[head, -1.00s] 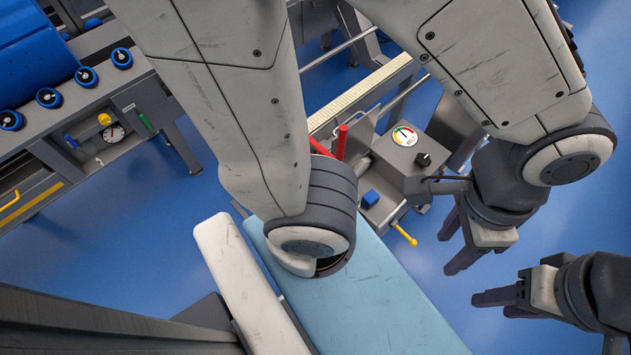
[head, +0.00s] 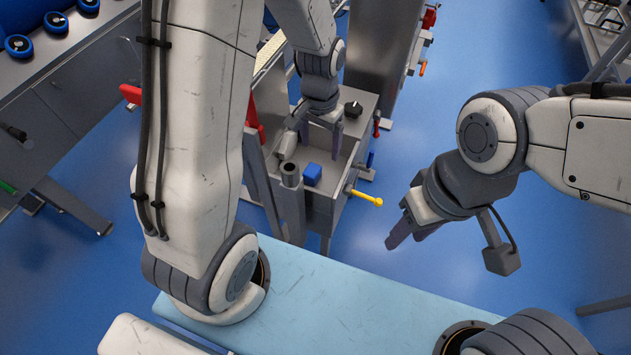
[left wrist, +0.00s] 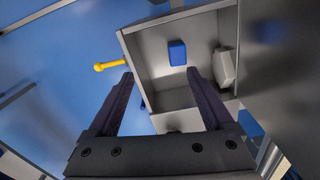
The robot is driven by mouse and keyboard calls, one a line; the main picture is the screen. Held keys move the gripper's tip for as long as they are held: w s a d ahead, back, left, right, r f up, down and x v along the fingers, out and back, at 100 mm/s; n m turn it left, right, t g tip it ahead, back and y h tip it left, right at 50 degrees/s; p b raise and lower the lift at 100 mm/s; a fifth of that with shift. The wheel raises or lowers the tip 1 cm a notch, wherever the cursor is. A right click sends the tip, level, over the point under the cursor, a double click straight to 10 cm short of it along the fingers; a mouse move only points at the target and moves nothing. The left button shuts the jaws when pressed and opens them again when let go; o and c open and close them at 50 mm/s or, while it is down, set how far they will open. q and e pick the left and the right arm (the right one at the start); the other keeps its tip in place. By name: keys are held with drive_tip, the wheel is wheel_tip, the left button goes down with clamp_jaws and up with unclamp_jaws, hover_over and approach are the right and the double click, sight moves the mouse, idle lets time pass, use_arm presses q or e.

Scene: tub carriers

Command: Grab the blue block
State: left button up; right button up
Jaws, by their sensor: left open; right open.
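The blue block (head: 312,174) lies in an open grey tray (head: 322,205) on a machine stand, beside a dark upright cylinder. It also shows in the left wrist view (left wrist: 177,53), on the tray floor beyond my fingertips. My left gripper (head: 321,145) is open, fingers pointing down over the back of the tray. In the left wrist view its fingers (left wrist: 160,74) are apart with nothing between them, and the block is not between them. My right gripper (head: 397,238) is open and empty, off to the right of the tray over the floor.
A pale grey piece (left wrist: 223,67) is in the tray by one wall. A yellow-knobbed lever (head: 368,198) sticks out from the tray's right side. A black knob (head: 353,109) sits behind. A light blue top (head: 330,300) lies in front. Red parts stand left.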

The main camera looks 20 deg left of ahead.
use_arm(q)
drive_tip(key=b, duration=0.2)
hover_over(310, 172)
drive_tip(key=shift+n, duration=0.4)
drive_tip(key=f, duration=0.6)
drive_tip(key=shift+s+f, duration=0.25)
drive_tip(key=shift+f, duration=0.15)
wheel_tip(310, 172, down, 4)
drive_tip(key=shift+r+b, duration=0.15)
drive_tip(key=shift+b, duration=0.35)
drive_tip(key=shift+w+d+f+b, duration=0.1)
drive_tip(key=shift+f+b, duration=0.45)
drive_tip(key=shift+f, duration=0.95)
drive_tip(key=shift+w+f+b, duration=0.1)
drive_tip(key=shift+f+b, duration=0.45)
drive_tip(key=shift+f, duration=0.95)
use_arm(e)
wheel_tip(310, 172, down, 7)
drive_tip(key=shift+r, duration=0.15)
use_arm(q)
drive_tip(key=shift+c, duration=0.3)
clamp_jaws()
